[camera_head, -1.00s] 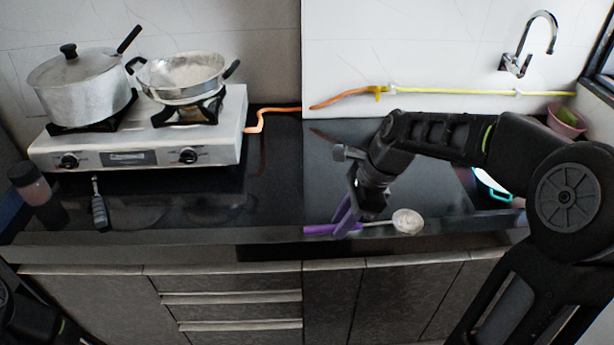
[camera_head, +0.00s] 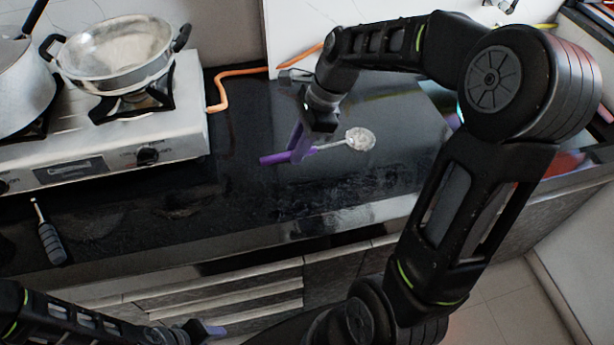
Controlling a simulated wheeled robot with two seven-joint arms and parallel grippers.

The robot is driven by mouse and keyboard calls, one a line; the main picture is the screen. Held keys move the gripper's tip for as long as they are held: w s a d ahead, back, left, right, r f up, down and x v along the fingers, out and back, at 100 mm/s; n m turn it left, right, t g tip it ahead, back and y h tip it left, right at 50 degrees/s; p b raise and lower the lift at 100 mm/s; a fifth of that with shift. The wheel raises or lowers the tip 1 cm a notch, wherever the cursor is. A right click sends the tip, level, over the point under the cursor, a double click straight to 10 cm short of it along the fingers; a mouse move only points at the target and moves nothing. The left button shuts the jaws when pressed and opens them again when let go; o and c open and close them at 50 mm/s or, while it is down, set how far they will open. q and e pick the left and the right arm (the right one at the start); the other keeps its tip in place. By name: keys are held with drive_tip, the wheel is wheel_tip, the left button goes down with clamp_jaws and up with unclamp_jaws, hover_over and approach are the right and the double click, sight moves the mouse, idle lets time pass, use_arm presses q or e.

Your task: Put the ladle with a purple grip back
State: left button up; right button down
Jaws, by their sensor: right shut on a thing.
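The ladle has a purple grip, a thin pale handle and a round metal bowl (camera_head: 360,139). It lies roughly level in the picture, bowl to the right and purple grip (camera_head: 274,158) to the left. My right gripper (camera_head: 302,145) points down and is shut on the ladle near where the grip meets the handle. The ladle shows over the black counter, right of the stove; its height above the counter is hard to tell. My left gripper (camera_head: 207,331) is low at the bottom edge, in front of the cabinets; its jaws are too hidden to judge.
The stove (camera_head: 110,160) stands at left with a two-handled pan (camera_head: 115,55) and a cut-off pot (camera_head: 22,85). A dark-handled utensil (camera_head: 50,238) lies at the counter's front left. The black counter (camera_head: 250,205) is clear around the ladle.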

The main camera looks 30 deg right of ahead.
wheel_tip(320, 180, down, 6)
drive_tip(key=shift+a+r, duration=0.1)
drive_tip(key=shift+f, duration=1.85)
drive_tip(key=shift+f, duration=0.1)
drive_tip(key=shift+f, duration=0.15)
drive_tip(key=c, duration=1.3)
unclamp_jaws()
drive_tip(key=shift+o, duration=0.2)
